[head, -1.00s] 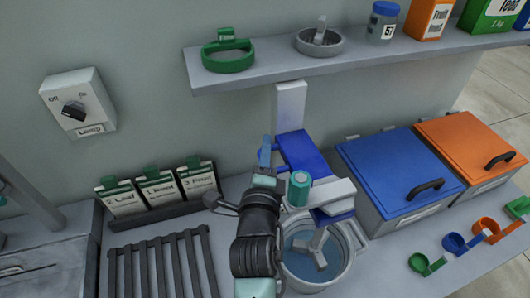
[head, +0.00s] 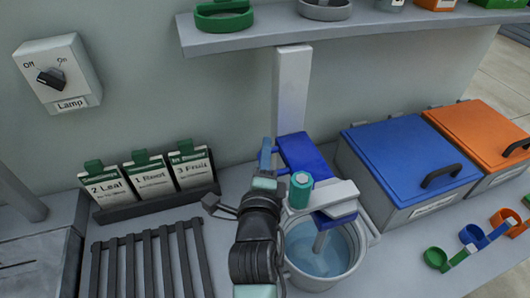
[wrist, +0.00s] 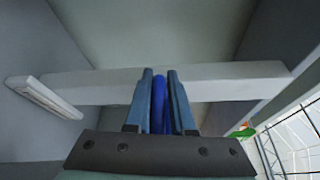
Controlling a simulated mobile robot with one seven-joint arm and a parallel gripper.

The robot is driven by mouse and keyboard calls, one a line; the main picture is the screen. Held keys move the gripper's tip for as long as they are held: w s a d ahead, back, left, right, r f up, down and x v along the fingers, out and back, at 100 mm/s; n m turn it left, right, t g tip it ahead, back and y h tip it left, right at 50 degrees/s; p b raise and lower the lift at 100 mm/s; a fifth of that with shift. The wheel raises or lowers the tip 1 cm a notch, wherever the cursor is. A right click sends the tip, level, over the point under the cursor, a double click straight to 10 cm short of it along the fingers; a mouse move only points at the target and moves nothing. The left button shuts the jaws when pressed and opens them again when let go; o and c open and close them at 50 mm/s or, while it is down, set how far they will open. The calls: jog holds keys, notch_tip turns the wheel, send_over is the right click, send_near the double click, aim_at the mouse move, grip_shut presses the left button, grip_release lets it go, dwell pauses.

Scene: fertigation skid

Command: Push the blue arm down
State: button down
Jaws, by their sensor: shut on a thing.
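The blue arm (head: 303,152) sticks out from a white upright post (head: 291,90) on the wall side. It carries a teal cylinder (head: 300,190) and a light grey block, with a stirrer shaft (head: 321,241) hanging below into a bucket of water (head: 322,268). The stirrer's lower end is under the water. My gripper (head: 266,152) is at the left side of the blue arm. In the wrist view, my gripper (wrist: 159,78) has its fingers closed around a narrow darker blue piece (wrist: 158,105), which looks like part of the blue arm.
A shelf (head: 230,38) runs above the post. A blue-lidded bin (head: 405,155) and an orange-lidded bin (head: 485,130) stand to the right, with several coloured scoops in front. Left are a card holder (head: 160,200), a slatted rack (head: 150,265) and a lamp switch (head: 58,75).

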jog(key=shift+s+f, duration=0.1)
jog(key=shift+f, duration=0.6)
jog(key=c, duration=0.8)
grip_release()
jog(key=shift+c, duration=0.2)
jog(key=shift+r, duration=0.15)
jog(key=shift+r, duration=0.15)
jog(key=s+b, duration=0.1)
jog(key=s, duration=1.1)
jog(key=shift+s+a+r+b, duration=0.4)
jog(key=shift+a+r, duration=0.05)
